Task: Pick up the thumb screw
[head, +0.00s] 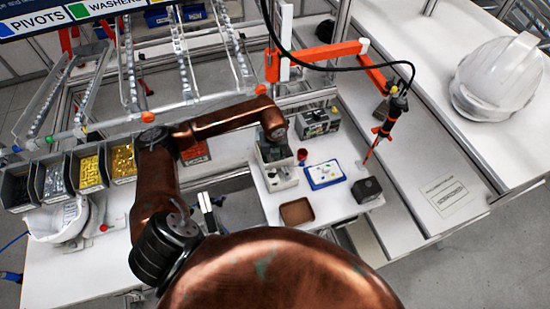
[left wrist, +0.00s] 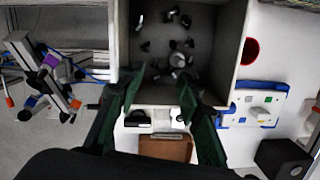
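Several small dark thumb screws lie loose on the floor of a grey bin (left wrist: 230,50) in the left wrist view. One thumb screw (left wrist: 178,60) with a paler top stands near the bin's middle. The screws cannot be made out in the head view. My right gripper is not in view.
A blue-edged tray (head: 324,174) with small parts, a red cup (head: 302,155), a brown tray (head: 297,211) and a black box (head: 367,189) stand near the bin. An orange-armed hanging tool (head: 388,120) is to the right. A white helmet (head: 497,78) lies at the far right.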

